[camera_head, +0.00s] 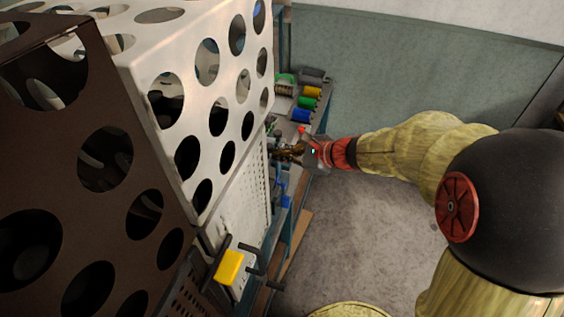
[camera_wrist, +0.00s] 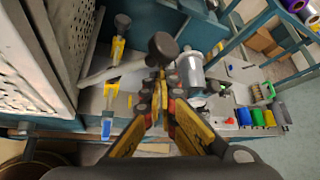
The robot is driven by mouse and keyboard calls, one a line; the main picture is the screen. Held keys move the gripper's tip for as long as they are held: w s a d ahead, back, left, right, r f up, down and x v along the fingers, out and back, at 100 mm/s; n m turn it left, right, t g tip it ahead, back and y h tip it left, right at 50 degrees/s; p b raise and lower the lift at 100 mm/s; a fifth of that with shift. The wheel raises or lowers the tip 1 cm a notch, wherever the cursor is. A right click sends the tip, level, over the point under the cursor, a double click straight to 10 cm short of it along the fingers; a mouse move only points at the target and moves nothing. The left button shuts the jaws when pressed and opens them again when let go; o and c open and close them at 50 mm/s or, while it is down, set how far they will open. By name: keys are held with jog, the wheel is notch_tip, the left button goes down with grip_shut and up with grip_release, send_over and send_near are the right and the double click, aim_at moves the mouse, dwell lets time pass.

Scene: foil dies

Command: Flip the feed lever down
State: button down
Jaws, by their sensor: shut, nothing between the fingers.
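A lever with a grey arm and a dark round knob (camera_wrist: 163,45) shows at the upper middle of the wrist view; I take it to be the feed lever. Its arm (camera_wrist: 112,70) runs from the knob down to the left, close to horizontal in the picture. My gripper (camera_wrist: 159,80) is shut and empty, with its tips just below the knob in the picture; I cannot tell if they touch it. In the head view my gripper (camera_head: 287,153) is at the bench, beside the white perforated housing. The lever is not clear there.
A second dark knob (camera_wrist: 122,21) stands above yellow parts. A grey cylinder (camera_wrist: 190,70) is right of my fingertips. Coloured spools (camera_head: 307,103) lie on the bench behind my gripper. The white perforated housing (camera_head: 222,92) blocks the left. Open floor (camera_head: 350,230) lies to the right.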

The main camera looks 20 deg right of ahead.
jog(key=shift+s+a+r+n+t+h+b, duration=0.15)
jog(key=shift+s+a+r+n+t+b, duration=0.1)
jog(key=shift+s+a+r+b, duration=0.3)
jog(key=shift+s+a+r+n+t+h+b, duration=0.15)
jog(key=shift+s+a+r+n+b, duration=0.15)
jog(key=shift+s+r+b, duration=0.35)
jog(key=shift+f, duration=0.1)
notch_tip(320, 180, down, 3)
jog(key=w+d+b, duration=0.1)
jog(key=d+b, duration=0.1)
jog(key=b, duration=0.1)
jog(key=p+v, duration=0.2)
jog(key=v, duration=0.8)
jog(key=shift+f+p, duration=0.15)
jog(key=shift+p, duration=0.2)
jog(key=shift+s, duration=0.15)
